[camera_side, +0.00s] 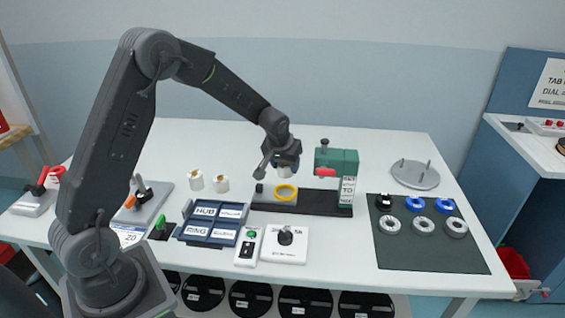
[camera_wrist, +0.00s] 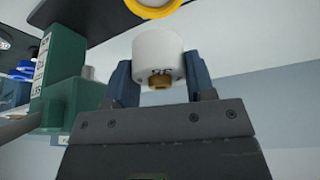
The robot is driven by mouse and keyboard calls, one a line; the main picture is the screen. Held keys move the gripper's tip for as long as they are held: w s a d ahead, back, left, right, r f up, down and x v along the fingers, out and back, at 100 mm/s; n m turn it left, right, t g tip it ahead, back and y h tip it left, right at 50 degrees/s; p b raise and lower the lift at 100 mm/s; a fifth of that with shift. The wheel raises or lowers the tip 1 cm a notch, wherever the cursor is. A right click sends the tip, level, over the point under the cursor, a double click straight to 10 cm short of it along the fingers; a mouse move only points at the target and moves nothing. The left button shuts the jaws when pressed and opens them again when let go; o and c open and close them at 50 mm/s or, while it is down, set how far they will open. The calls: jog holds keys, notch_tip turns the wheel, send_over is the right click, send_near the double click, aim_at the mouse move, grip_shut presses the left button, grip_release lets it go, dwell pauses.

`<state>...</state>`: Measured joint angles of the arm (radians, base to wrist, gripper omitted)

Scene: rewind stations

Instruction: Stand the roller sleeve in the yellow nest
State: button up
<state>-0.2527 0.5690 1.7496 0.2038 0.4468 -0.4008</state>
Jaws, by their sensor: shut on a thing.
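A white roller sleeve (camera_wrist: 158,54) with a brown core and dark markings on its end sits between the two fingers of my gripper (camera_wrist: 159,68). The fingers are shut on its sides. The yellow nest (camera_side: 287,192) is a ring on a grey block at the left of a black base. It also shows at the top of the wrist view (camera_wrist: 153,8), apart from the sleeve. In the side view my gripper (camera_side: 284,166) is above the nest, and the sleeve there is mostly hidden by it.
A green press-like fixture (camera_side: 336,162) with a red handle stands close right of the nest. A blue labelled tray (camera_side: 211,222) and switch boxes (camera_side: 286,244) lie in front. A dark mat (camera_side: 427,250) holds several rings at right.

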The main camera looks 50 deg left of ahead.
send_over(287, 191)
jog(key=s, duration=0.1)
jog(key=shift+d+f, duration=0.15)
jog(key=shift+f, duration=1.15)
jog(key=shift+d+f, duration=0.1)
jog(key=shift+f, duration=1.2)
jog(key=shift+s+f, duration=0.1)
jog(key=shift+f, duration=0.95)
dwell(0.6)
jog(key=o, duration=1)
jog(key=shift+s+f, duration=0.1)
jog(key=shift+f, duration=0.05)
jog(key=shift+d+r, duration=0.1)
jog(key=shift+r, duration=0.5)
jog(key=v, duration=1.2)
jog(key=shift+s+r, duration=0.2)
jog(key=shift+r, duration=0.15)
